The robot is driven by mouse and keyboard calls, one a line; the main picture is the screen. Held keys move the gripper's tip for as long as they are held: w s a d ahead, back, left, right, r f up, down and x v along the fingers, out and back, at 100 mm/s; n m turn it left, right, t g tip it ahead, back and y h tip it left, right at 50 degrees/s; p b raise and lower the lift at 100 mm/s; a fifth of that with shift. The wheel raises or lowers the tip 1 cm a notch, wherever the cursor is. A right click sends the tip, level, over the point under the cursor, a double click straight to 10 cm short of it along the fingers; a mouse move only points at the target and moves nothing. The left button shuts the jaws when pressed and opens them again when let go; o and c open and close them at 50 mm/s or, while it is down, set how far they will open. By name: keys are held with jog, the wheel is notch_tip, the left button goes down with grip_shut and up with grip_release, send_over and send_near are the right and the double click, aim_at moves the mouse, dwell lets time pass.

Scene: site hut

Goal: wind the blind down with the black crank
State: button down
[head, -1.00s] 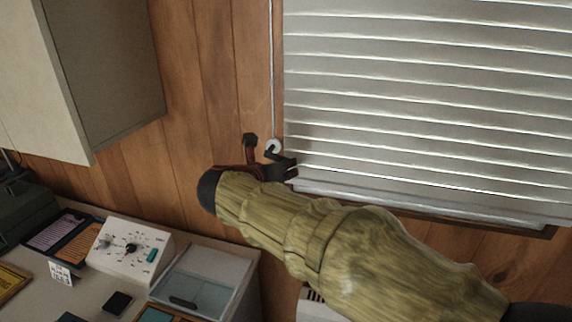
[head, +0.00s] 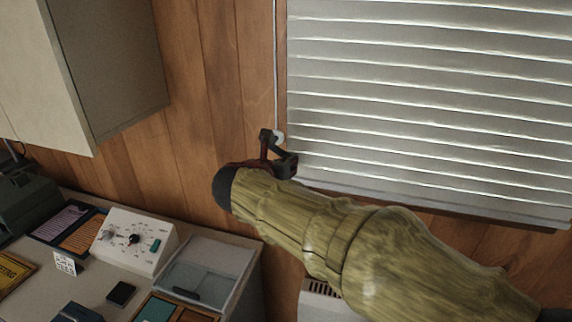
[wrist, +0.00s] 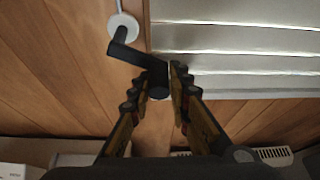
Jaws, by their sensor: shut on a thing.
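The blind (head: 420,95), pale with horizontal slats, covers the window and hangs down close to the sill. It also fills the upper right of the wrist view (wrist: 235,40). The crank hangs beside its left edge: in the wrist view a black arm (wrist: 126,50) runs from a round white hub down to the right, to a black handle. My gripper (wrist: 163,78) is shut on that handle, one finger on each side. In the head view my gripper (head: 279,149) is just below the white hub, and its fingers partly hide the crank.
A thin pale rod (head: 275,60) runs up the wood wall from the hub. A wall cabinet (head: 105,65) hangs at the upper left. Below it, a desk carries a white dial box (head: 137,240), a clear-lidded tray (head: 205,272) and papers. A pale vented unit (head: 318,300) stands low behind my arm.

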jog(key=c, duration=2)
grip_release()
jog(key=shift+w+a+r, duration=0.2)
jog(key=shift+a+r, duration=0.05)
jog(key=shift+r, duration=0.1)
jog(key=o, duration=0.3)
jog(key=shift+f, duration=0.2)
jog(key=shift+d, duration=0.1)
jog(key=shift+s, duration=0.1)
jog(key=v, duration=1.2)
